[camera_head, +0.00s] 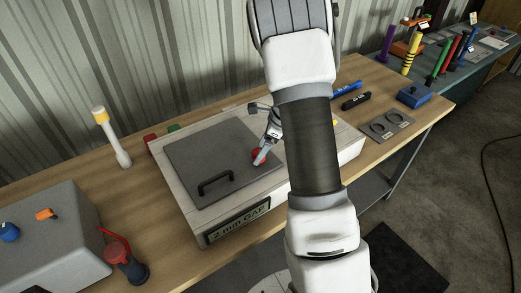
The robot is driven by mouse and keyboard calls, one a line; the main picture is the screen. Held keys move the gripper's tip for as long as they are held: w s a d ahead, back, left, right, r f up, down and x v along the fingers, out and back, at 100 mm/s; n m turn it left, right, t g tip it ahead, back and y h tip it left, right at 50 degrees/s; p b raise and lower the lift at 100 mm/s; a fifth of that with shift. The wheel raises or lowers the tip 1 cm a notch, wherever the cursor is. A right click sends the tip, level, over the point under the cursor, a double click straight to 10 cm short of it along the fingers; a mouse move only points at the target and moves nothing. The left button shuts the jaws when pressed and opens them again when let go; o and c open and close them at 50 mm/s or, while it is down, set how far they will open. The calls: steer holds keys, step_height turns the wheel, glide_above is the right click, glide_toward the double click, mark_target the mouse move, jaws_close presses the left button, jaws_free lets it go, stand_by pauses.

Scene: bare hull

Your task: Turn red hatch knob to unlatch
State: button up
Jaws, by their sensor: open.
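The red hatch knob (257,157) sits near the right edge of the dark grey hatch panel (205,150), on top of a pale box (215,220). A black bar handle (216,183) stands at the front of the hatch. My gripper (262,158) is open, with its fingertips at the knob and partly covering it. I cannot tell whether the fingers touch the knob. My arm hides the right part of the box. The hatch lies flat on the box.
A grey box with blue and orange knobs (55,240) stands at the left, beside a red-levered valve (125,258). A white post with a yellow band (111,136) stands behind. Blue and black markers (350,96) and a plate with rings (386,126) lie at the right.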

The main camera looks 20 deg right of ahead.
steer(key=shift+w+a+f, duration=0.1)
steer(key=shift+f, duration=0.25)
jaws_close()
